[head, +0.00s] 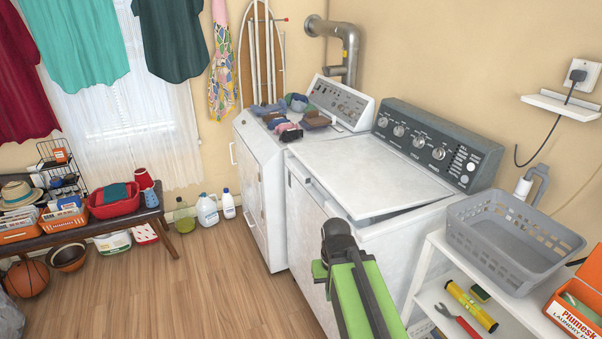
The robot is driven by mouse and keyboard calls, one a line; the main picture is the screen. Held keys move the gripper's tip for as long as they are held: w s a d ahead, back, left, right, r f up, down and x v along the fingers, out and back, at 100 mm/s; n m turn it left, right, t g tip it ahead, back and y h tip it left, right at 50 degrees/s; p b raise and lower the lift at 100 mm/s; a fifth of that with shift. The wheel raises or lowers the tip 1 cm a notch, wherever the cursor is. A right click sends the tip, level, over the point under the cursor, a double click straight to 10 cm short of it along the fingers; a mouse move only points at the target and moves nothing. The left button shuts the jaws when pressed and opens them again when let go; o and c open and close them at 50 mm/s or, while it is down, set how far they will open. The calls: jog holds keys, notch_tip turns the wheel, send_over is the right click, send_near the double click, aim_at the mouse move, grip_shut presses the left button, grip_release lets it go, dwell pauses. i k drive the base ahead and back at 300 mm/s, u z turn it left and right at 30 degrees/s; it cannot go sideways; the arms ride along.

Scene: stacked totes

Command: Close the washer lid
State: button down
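The washer (315,220) is the white machine in the middle of the head view, with a dark control panel (423,140) at its back. Its white lid (365,173) lies almost level over the top. A dark gap shows under the lid's near right edge, so it looks slightly raised there. My green arm reaches up from the bottom of the view. My gripper (337,240) is dark and is seen in front of the washer's front side, near the lid's front edge. I cannot tell whether it touches the washer. Its fingers are not clear enough to tell open from shut.
A second white machine (256,170) stands left of the washer with folded clothes (283,118) on top. A white shelf (430,290) with a grey basket (512,245) stands close on the right. A bench (90,222) with bins is at the far left.

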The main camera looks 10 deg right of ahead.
aim_at(367, 179)
jog(key=u, duration=0.3)
jog(key=i, duration=0.5)
jog(key=u, duration=1)
jog(key=k, duration=0.95)
jog(key=z, duration=0.05)
jog(key=i, duration=0.95)
jog(key=u, duration=0.05)
